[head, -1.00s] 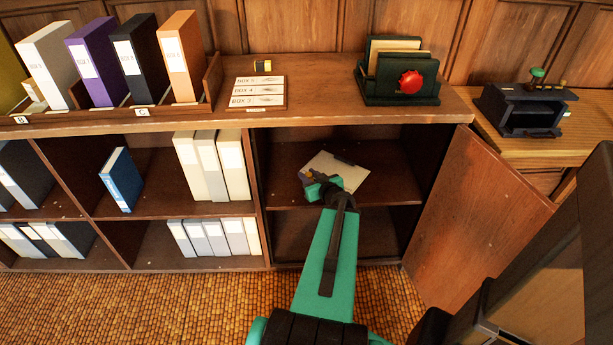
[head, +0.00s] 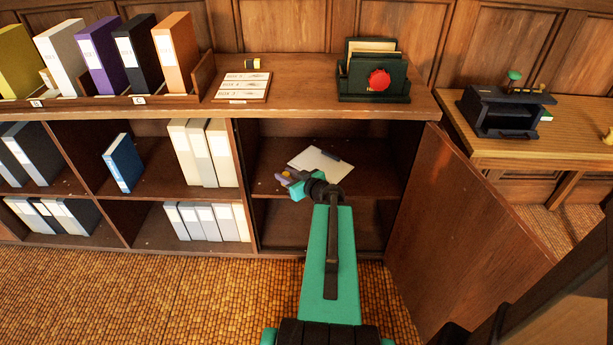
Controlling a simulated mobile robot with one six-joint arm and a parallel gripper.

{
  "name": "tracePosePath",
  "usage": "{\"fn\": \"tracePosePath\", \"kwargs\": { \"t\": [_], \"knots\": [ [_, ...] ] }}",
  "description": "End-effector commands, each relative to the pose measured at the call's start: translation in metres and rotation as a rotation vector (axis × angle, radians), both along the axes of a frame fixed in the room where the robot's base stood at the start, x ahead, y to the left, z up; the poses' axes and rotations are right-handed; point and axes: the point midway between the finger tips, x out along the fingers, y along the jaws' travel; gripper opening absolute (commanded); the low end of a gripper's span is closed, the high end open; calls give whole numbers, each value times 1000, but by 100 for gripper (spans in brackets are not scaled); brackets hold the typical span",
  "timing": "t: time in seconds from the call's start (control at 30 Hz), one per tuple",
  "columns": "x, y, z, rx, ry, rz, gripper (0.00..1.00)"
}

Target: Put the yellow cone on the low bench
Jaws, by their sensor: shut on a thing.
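My gripper (head: 291,180) is at the end of the green arm, in front of the open cabinet compartment. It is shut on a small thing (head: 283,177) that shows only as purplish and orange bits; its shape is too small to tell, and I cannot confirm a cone. A lower wooden bench (head: 510,148) stands at the right, its top below the cabinet top. A small yellow thing (head: 608,137) is cut off by the right edge at this bench; I cannot tell if it is a cone.
The open cabinet door (head: 455,235) stands between my arm and the bench. A black device (head: 505,112) occupies the bench's left part. A paper sheet (head: 318,162) lies on the cabinet shelf. A green letter holder (head: 372,88) and a yellow-black item (head: 253,63) stand on top.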

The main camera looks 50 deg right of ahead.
Motion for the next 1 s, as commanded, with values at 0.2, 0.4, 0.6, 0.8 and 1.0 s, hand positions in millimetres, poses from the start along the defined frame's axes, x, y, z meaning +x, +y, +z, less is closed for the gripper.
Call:
{"fn": "tracePosePath", "kwargs": {
  "t": [0.2,0.4,0.6,0.8,1.0],
  "knots": [
    [41,49,25,-2,-2,140,4],
    [81,114,51,-3,0,310,4],
    [111,182,76,-1,1,480,4],
    [132,253,101,-2,3,651,4],
    [143,326,124,-1,4,825,4]
  ]
}}
